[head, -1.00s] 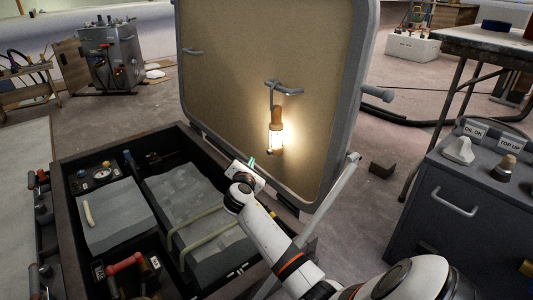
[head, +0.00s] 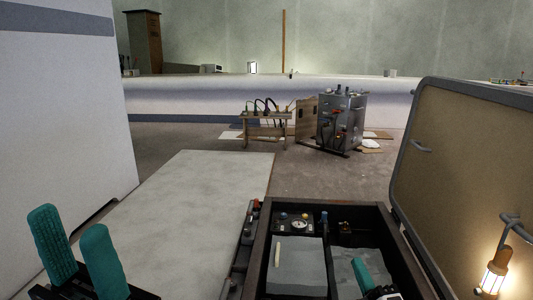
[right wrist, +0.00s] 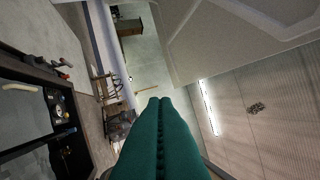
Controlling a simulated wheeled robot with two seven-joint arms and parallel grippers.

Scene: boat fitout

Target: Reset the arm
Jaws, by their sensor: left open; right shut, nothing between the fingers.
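My left gripper (head: 75,250) shows at the lower left of the head view. Its two green fingers stand upright and apart, with nothing between them. My right gripper (head: 364,278) shows at the bottom of the head view, over the right part of the open dark case. In the right wrist view its green fingers (right wrist: 160,140) are pressed together with nothing between them. The rest of the right arm is out of the picture.
The case (head: 262,222) has a gauge panel and grey covers inside. Its raised lid (head: 460,160) stands at right with a lit lamp (head: 494,272) hanging on it. A pale flat surface (head: 190,205) lies left of the case. A white wall (head: 60,120) rises at far left. A metal cabinet (head: 342,118) stands behind.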

